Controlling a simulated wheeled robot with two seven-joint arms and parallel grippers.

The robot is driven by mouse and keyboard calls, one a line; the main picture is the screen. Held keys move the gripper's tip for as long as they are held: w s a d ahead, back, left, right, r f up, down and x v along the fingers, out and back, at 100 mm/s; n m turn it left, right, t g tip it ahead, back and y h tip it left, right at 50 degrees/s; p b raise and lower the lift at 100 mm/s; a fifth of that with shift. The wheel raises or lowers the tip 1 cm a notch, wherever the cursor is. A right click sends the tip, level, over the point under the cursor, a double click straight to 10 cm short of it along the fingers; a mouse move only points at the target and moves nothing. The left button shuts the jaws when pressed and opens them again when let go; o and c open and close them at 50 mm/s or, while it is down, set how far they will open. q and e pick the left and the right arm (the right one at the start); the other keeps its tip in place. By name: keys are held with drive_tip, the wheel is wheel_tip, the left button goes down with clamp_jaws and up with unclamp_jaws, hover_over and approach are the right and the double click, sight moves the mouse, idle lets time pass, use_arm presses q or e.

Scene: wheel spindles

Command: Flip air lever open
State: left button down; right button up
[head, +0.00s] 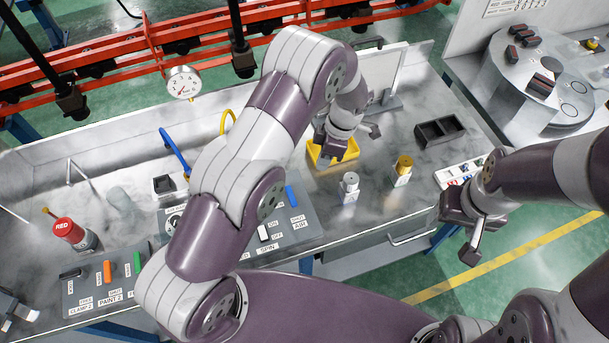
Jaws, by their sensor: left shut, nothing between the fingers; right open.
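The air lever (290,195) is a small blue handle at the right end of the grey control panel (310,237). It lies near the labels "SHUT" and "AIR", pointing toward the back of the bench. My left gripper (335,148) is shut and empty, over the yellow tray (349,153), behind and to the right of the lever and apart from it. My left arm crosses the bench and hides the panel's left middle part. My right gripper (466,236) is open and empty, off the bench's front right edge, far from the lever.
A white spin switch (264,233) sits left of the air lever. Two small bottles, grey-topped (349,187) and yellow-topped (402,170), stand to its right. A black bin (440,131) is farther right.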

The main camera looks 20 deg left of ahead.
use_arm(q)
drive_tip(key=f+n, duration=0.1)
drive_tip(key=d+n, duration=0.1)
drive_tip(key=n, duration=0.1)
drive_tip(key=d+f+n+y+p, duration=0.1)
drive_tip(key=n, duration=0.1)
drive_tip(key=shift+w+d+f, duration=0.15)
drive_tip(key=shift+w+f, duration=0.1)
drive_tip(key=shift+f, duration=0.1)
use_arm(e)
drive_tip(key=r, duration=0.3)
drive_tip(key=shift+s, duration=0.3)
drive_tip(key=shift+w+f, duration=0.1)
